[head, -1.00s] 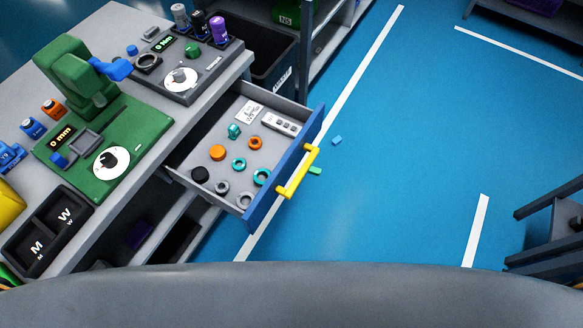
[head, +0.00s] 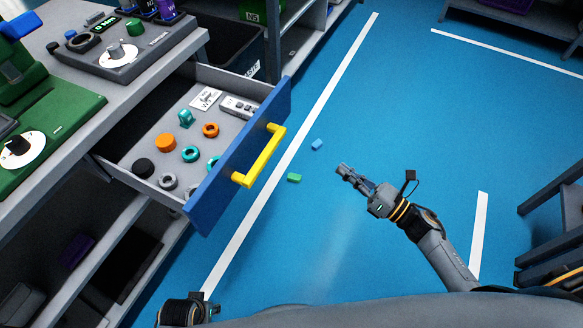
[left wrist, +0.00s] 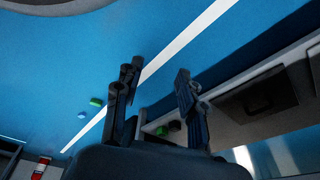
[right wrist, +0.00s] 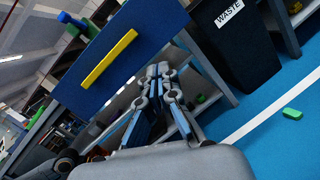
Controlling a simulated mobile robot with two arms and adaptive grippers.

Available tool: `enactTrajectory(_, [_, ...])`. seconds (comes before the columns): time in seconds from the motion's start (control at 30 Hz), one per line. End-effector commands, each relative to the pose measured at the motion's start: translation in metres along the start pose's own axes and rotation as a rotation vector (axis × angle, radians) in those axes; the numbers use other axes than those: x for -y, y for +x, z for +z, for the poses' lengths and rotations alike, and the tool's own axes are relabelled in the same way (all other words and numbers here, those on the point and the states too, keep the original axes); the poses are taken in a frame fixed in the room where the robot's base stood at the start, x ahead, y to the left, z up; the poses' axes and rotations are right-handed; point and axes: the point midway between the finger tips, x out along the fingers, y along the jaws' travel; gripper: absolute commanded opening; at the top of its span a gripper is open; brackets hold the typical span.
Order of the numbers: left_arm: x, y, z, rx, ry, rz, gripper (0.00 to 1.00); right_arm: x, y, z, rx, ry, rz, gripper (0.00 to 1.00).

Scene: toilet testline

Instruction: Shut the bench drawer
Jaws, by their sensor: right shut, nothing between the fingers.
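The bench drawer stands pulled out from the bench (head: 140,82), with a blue front (head: 232,172) and a yellow handle (head: 262,157). In it lie orange, teal, black and grey round parts and two small plates. My right gripper (head: 342,169) is shut and empty over the floor, to the right of the handle and apart from it. In the right wrist view the blue front (right wrist: 125,35) and handle (right wrist: 108,60) are above and left of the shut fingers (right wrist: 160,70). In the left wrist view my left gripper (left wrist: 155,80) has its fingers apart, with nothing between them.
A green block (head: 295,178) and a blue block (head: 317,145) lie on the floor beside the drawer. A black waste bin (head: 225,45) stands behind the drawer. A dark frame (head: 560,205) is at the right.

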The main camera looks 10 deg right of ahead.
Motion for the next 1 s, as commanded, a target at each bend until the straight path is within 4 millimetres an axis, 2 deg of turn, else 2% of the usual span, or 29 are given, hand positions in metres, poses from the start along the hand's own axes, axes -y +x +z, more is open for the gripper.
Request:
enactTrajectory(0.03, [0.000,0.006,-0.004,-0.010,-0.001,-0.001,0.40,-0.009,0.003,-0.002,0.003,-0.133,0.078,0.00])
enactTrajectory(0.1, [0.001,0.000,-0.009,-0.015,-0.002,-0.002,0.40,-0.025,0.005,0.006,0.010,-0.275,0.158,0.00])
enactTrajectory(0.23, [0.001,-0.007,-0.013,-0.017,-0.003,-0.002,0.40,-0.041,0.007,0.013,0.021,-0.405,0.231,0.00])
enactTrajectory(0.37, [0.001,-0.007,-0.012,-0.014,-0.003,-0.002,0.40,-0.046,0.017,0.015,0.024,-0.420,0.241,0.00])
enactTrajectory(0.47, [0.001,-0.003,-0.010,-0.012,-0.002,-0.002,0.40,-0.050,0.032,0.016,0.025,-0.419,0.240,0.00])
enactTrajectory(0.8, [-0.001,0.020,0.007,0.003,0.001,0.001,0.40,-0.066,0.103,0.014,0.025,-0.415,0.236,0.00])
enactTrajectory(1.0, [-0.002,0.030,0.015,0.010,0.002,0.002,0.40,-0.072,0.131,0.012,0.024,-0.413,0.235,0.00])
